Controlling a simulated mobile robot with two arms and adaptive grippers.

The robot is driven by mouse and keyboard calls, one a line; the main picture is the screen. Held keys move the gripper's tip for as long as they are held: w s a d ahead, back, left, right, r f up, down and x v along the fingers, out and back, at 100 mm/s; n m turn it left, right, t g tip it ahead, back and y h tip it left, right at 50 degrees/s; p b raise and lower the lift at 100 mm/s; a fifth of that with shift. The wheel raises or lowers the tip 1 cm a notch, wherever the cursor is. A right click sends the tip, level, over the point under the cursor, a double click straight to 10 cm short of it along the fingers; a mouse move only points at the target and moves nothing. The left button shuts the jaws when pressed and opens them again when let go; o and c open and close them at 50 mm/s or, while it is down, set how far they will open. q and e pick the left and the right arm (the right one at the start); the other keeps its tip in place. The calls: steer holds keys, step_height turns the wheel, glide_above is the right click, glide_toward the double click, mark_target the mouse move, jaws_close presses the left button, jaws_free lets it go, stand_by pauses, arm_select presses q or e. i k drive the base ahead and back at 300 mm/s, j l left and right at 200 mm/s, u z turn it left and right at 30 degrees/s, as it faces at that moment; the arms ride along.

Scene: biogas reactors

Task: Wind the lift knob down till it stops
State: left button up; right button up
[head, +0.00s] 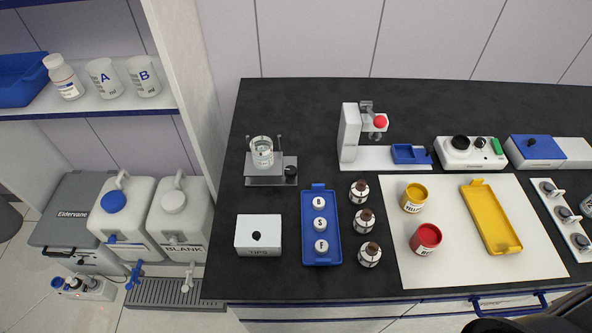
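The lift (262,181) stands at the left of the dark bench, a small grey platform with thin upright posts. Its black round lift knob (291,170) sits at the platform's right side. A clear glass jar (262,152) with a pale label stands on the lift between the posts. Whether the platform is raised or at its stop cannot be told from this angle. Neither of my grippers is in view, and nothing touches the knob.
A white TIPS box (258,235) is in front of the lift. A blue tray (321,250) with several white lidded pieces and several brown bottles (366,222) stand to the right. A white stand with a red knob (380,122) is further back. The bench behind the lift is clear.

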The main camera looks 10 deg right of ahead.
mark_target(290, 171)
steer(key=k+u, duration=0.45)
steer(key=k, duration=1)
